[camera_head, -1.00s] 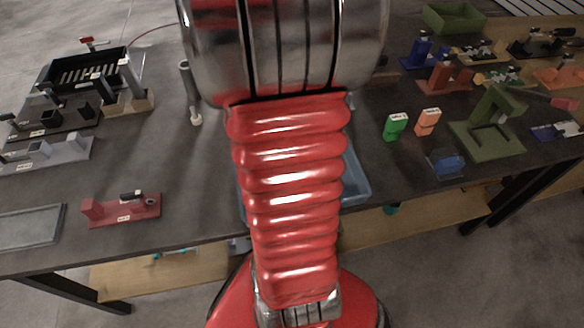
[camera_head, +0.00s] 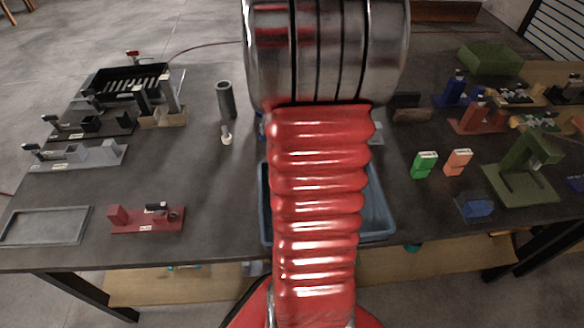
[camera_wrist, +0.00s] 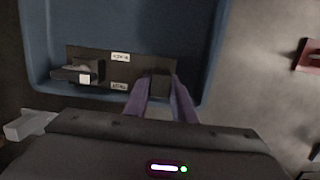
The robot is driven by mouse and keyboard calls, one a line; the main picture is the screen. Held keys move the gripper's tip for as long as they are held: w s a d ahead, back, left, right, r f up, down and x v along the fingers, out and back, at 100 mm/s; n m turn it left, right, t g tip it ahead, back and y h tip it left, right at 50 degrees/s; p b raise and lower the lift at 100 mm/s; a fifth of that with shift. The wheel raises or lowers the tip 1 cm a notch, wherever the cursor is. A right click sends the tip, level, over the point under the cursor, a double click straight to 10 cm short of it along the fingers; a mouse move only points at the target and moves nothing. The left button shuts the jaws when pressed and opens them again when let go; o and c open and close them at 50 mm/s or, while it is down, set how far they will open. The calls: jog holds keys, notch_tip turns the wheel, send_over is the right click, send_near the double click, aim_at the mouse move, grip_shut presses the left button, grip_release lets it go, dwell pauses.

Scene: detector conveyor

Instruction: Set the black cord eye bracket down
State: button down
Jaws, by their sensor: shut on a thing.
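The black cord eye bracket (camera_wrist: 112,66) shows in the wrist view as a dark flat plate with two white labels, a small clamp-like part at its left and an upright block at its right. My gripper (camera_wrist: 160,86) is shut on that block. The bracket is over or in the blue tray (camera_wrist: 45,25); I cannot tell whether it touches the tray floor. In the head view the blue tray (camera_head: 379,214) is partly hidden behind my red arm. My gripper and the bracket are hidden there.
Left of the tray are a red fixture (camera_head: 147,219), a grey shallow tray (camera_head: 45,226) and an upright dark tube (camera_head: 226,98). Right are a green block (camera_head: 424,166), an orange block (camera_head: 457,162) and a green stand (camera_head: 520,180). Table between red fixture and tray is clear.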

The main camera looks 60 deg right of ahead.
jog(key=shift+f, duration=1.25)
jog(key=shift+f, duration=0.1)
jog(key=c, duration=1.5)
grip_release()
jog(key=r, duration=0.4)
jog(key=d+r, duration=0.1)
jog(key=r, duration=0.3)
jog(key=w+r, duration=0.1)
jog(key=r, duration=0.3)
jog(key=shift+w+d, duration=0.1)
jog(key=shift+d, duration=0.05)
